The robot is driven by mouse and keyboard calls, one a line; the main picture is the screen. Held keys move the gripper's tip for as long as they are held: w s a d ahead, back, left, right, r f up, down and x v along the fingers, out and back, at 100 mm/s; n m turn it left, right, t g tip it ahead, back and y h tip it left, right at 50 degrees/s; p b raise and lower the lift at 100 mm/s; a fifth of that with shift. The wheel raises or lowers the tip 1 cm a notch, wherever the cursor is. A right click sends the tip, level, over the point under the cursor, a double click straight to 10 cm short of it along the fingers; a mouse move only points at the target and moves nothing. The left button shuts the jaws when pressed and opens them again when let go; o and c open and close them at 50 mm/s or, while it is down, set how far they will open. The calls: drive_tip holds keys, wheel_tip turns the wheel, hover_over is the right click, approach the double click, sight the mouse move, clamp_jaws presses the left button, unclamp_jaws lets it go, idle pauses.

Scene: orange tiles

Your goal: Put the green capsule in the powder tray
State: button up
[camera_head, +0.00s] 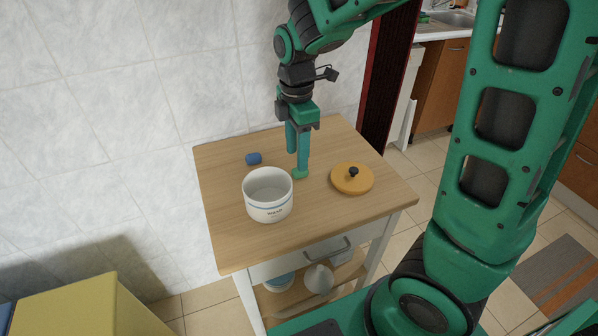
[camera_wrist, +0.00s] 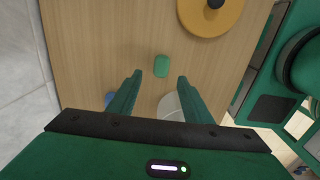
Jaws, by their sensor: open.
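The green capsule (camera_head: 298,174) lies on the wooden table top, just right of the white pot. My gripper (camera_head: 297,163) points down above it, open and empty. In the wrist view the capsule (camera_wrist: 161,66) lies between the lines of the two open fingertips (camera_wrist: 160,78), a little beyond them, with no contact visible. The open white round pot (camera_head: 268,211) has a blue band and small lettering. It may be the powder tray, but I cannot tell. In the wrist view the pot (camera_wrist: 171,107) is partly hidden behind a finger.
A blue capsule (camera_head: 253,159) lies behind the pot. A round orange lid (camera_head: 352,184) with a black knob lies to the right. The table (camera_head: 232,240) has a handled drawer front and a lower shelf with dishes. A tiled wall stands behind; the table's front right is clear.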

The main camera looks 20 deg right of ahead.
wheel_tip(320, 180, down, 5)
drive_tip(key=shift+r, duration=0.1)
drive_tip(key=shift+c, duration=0.6)
clamp_jaws()
